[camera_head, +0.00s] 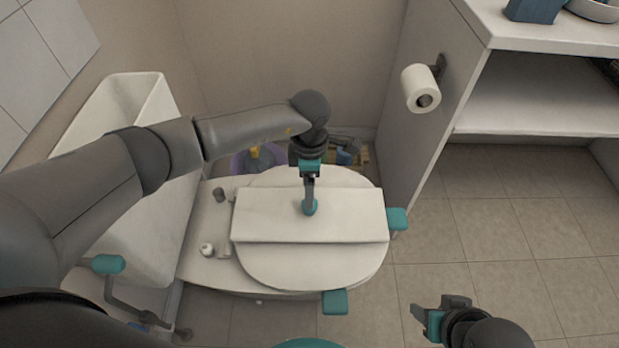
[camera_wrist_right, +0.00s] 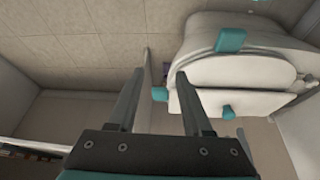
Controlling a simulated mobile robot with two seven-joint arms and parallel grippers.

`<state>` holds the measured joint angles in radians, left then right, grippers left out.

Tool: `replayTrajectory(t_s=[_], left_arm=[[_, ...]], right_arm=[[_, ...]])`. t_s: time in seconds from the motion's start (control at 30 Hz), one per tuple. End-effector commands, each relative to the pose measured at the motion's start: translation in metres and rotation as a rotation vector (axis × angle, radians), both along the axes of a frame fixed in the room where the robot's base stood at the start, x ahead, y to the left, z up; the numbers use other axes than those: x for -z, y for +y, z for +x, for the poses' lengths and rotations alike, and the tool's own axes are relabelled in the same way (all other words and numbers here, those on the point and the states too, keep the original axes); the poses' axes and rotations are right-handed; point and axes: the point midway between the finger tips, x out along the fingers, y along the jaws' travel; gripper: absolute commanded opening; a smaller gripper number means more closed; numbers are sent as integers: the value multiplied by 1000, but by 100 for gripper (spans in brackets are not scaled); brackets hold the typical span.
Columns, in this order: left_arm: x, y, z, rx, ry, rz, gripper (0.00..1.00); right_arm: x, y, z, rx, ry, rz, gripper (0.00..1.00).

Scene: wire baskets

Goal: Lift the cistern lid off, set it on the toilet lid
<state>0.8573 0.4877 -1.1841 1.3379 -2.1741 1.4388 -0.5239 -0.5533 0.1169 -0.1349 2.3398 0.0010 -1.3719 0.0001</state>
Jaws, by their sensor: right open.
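The white rectangular cistern lid (camera_head: 265,213) lies across the round toilet lid (camera_head: 300,272). A teal knob-like piece shows at its middle; the lid also shows in the right wrist view (camera_wrist_right: 205,103). The open white cistern (camera_head: 152,215) stands at left, partly hidden by my left arm. My left gripper (camera_head: 310,203) points down at the teal piece. Its fingers are seen edge-on, so I cannot tell whether they grip it. My right gripper (camera_head: 418,324) is open and empty, right of the toilet; its fingers also show in its wrist view (camera_wrist_right: 155,90).
Teal tabs stick out at the toilet's right (camera_head: 397,219) and front (camera_head: 335,302). A paper roll (camera_head: 421,89) hangs on the side panel of a white shelf unit (camera_head: 540,105). Bottles and a purple bucket (camera_head: 240,163) stand behind the toilet. The tiled floor (camera_head: 500,235) at right is clear.

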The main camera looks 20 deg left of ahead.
Motion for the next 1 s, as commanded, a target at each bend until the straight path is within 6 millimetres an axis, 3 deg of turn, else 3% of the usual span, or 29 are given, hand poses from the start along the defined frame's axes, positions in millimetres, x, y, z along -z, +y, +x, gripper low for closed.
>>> replayTrajectory(t_s=[0.5,1.0], left_arm=[[-12,0,0,0,0,0,86],[-18,0,0,0,-1,0,86]], right_arm=[[18,-1,-2,2,39,-8,50],[22,-2,-2,3,46,-9,50]])
